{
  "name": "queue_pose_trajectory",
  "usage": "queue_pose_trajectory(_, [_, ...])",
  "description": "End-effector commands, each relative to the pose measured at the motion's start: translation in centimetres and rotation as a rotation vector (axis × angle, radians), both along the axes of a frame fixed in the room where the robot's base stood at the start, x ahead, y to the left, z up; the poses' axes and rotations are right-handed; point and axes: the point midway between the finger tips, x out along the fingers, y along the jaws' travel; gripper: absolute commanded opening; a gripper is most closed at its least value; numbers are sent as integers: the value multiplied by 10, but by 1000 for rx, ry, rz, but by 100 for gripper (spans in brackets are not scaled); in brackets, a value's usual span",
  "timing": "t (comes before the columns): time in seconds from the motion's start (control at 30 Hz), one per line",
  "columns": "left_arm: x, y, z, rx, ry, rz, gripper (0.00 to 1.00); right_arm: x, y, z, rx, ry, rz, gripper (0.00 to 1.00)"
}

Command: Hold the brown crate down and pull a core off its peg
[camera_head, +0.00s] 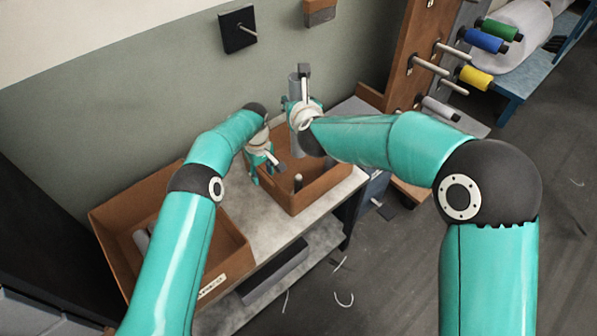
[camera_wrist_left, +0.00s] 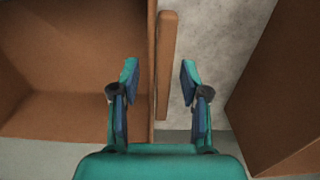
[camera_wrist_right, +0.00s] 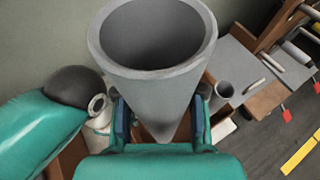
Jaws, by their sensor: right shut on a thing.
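The brown crate (camera_head: 322,190) stands on the bench with short dark-topped pegs (camera_head: 298,183) inside. My left gripper (camera_head: 262,163) is at its left side. In the left wrist view its fingers (camera_wrist_left: 158,92) are apart, with a crate wall (camera_wrist_left: 152,45) and a wooden strip (camera_wrist_left: 166,70) between them; I see no contact. My right gripper (camera_head: 303,103) is above the crate's back part, shut on a grey hollow core (camera_wrist_right: 152,90). The core flares towards the right wrist camera and narrows away from it. Its lower end and any peg under it are hidden in that view.
A larger brown crate (camera_head: 232,250) with a label and pale tubes stands at left. A black wall block (camera_head: 238,30) with a peg is behind. At right a wooden rack (camera_head: 400,60) carries pegs and coloured spools (camera_head: 485,40). The bench (camera_head: 245,205) is bare between the crates.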

Motion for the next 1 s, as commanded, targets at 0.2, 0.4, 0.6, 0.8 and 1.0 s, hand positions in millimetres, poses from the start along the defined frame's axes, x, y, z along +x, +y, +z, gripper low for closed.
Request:
queue_pose_trajectory(0.2, [0, 0, 0, -1, -1, 0, 50, 0, 0, 0, 0, -1, 0, 0])
queue_pose_trajectory(0.4, [1, 0, 6, -1, -2, 0, 50, 0, 0, 0, 0, -1, 0, 0])
queue_pose_trajectory(0.6, [1, 0, 36, -1, -4, 0, 50, 0, 0, 0, 0, -1, 0, 0])
queue_pose_trajectory(0.8, [2, 0, 76, -1, -4, 0, 50, 0, 0, 0, 0, -1, 0, 0])
queue_pose_trajectory(1.0, [2, -1, 107, -1, -2, -1, 50, 0, 0, 0, 0, -1, 0, 0])
